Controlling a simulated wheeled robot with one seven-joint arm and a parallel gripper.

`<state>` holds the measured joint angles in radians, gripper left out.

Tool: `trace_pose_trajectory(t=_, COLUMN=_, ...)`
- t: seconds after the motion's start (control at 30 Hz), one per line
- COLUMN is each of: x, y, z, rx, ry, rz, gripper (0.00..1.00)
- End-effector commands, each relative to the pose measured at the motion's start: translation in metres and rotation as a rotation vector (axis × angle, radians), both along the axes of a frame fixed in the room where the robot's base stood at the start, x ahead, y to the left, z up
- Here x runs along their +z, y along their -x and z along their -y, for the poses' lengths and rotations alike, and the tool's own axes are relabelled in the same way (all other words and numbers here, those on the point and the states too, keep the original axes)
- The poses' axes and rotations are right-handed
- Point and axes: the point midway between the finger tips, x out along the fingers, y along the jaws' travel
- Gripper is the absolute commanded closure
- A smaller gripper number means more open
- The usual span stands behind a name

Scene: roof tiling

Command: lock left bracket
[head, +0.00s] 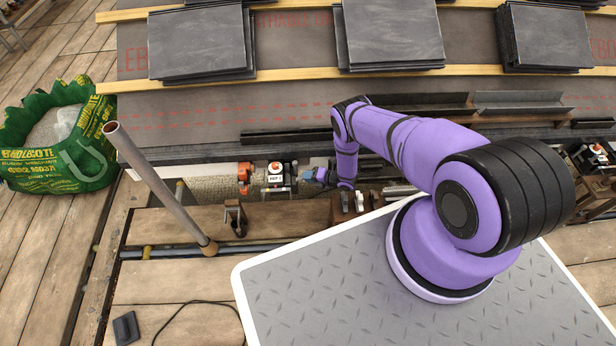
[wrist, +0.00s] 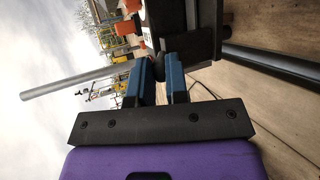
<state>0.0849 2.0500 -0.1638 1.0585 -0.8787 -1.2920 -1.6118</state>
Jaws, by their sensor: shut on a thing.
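My gripper (head: 312,175) is low at the eave, pointing left, just right of a white labelled device (head: 275,178). An orange bracket-like part (head: 244,176) stands left of that device. In the wrist view my gripper's blue fingers (wrist: 157,70) close around a small dark rounded part between their tips. That part is mostly hidden, and I cannot tell whether it belongs to the left bracket. Orange pieces (wrist: 124,28) show just beyond the fingertips in the wrist view. A dark block lies close beside the right finger there.
A slanted grey pole (head: 160,185) stands left of the work spot. A dark clamp (head: 235,217) sits on the planks in front. Slate stacks (head: 203,42) lie on the roof battens. A green bag (head: 58,140) stands at far left. Another device (head: 592,158) is at far right.

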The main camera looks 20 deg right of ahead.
Motion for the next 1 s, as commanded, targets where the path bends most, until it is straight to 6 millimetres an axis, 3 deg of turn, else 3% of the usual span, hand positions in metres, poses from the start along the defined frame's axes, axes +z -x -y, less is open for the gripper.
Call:
trace_pose_trajectory(t=0.57, x=-0.0012, y=0.0, z=0.0002, rx=0.001, ry=-0.022, rz=0.006, gripper=1.0)
trace_pose_trajectory(t=0.6, x=-0.0012, y=0.0, z=0.0002, rx=0.001, ry=-0.022, rz=0.006, gripper=0.81)
trace_pose_trajectory(t=0.7, x=-0.0012, y=0.0, z=0.0003, rx=0.001, ry=-0.022, rz=0.006, gripper=0.6)
trace_pose_trajectory(t=1.0, x=-0.0007, y=0.0009, z=0.0014, rx=0.001, ry=-0.021, rz=0.006, gripper=0.6)
